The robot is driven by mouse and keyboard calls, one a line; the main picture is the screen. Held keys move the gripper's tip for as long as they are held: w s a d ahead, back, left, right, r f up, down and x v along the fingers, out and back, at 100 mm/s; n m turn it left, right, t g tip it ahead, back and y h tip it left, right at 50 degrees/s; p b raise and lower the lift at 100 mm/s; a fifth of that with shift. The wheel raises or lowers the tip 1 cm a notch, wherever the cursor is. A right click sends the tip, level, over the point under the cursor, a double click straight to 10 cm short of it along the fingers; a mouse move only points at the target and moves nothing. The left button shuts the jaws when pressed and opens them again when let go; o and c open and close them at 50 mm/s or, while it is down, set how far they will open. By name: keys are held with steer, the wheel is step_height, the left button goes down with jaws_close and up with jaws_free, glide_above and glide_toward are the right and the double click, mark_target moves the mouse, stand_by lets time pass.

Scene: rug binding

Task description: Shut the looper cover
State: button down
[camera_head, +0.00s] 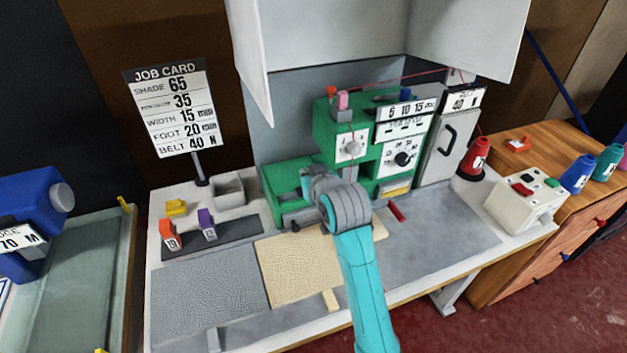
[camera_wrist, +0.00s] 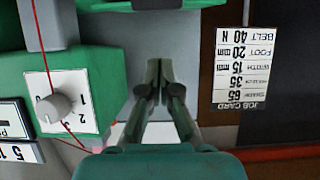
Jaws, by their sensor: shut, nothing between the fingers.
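The green binding machine (camera_head: 325,130) stands at the back of the table, with its low green left part (camera_head: 280,183) beside my wrist. I cannot pick out the looper cover for certain; my arm hides part of the machine's lower front. My gripper (camera_wrist: 160,82) is shut and empty in the wrist view, its fingertips close together over a grey surface. In that upside-down view the machine body with a dial (camera_wrist: 55,105) is on the left, and a green part with a dark slot is at the top edge. In the head view my wrist mostly hides the fingers.
A job card (camera_head: 170,108) stands on a post at the back left. Orange (camera_head: 170,235) and purple (camera_head: 207,225) blocks sit on a dark strip. Grey (camera_head: 205,285) and beige (camera_head: 295,270) rug pieces lie in front. A red cone (camera_head: 474,160) and control box (camera_head: 525,203) are right.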

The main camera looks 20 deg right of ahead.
steer(key=shift+s+f, duration=0.1)
steer(key=shift+f, duration=2.05)
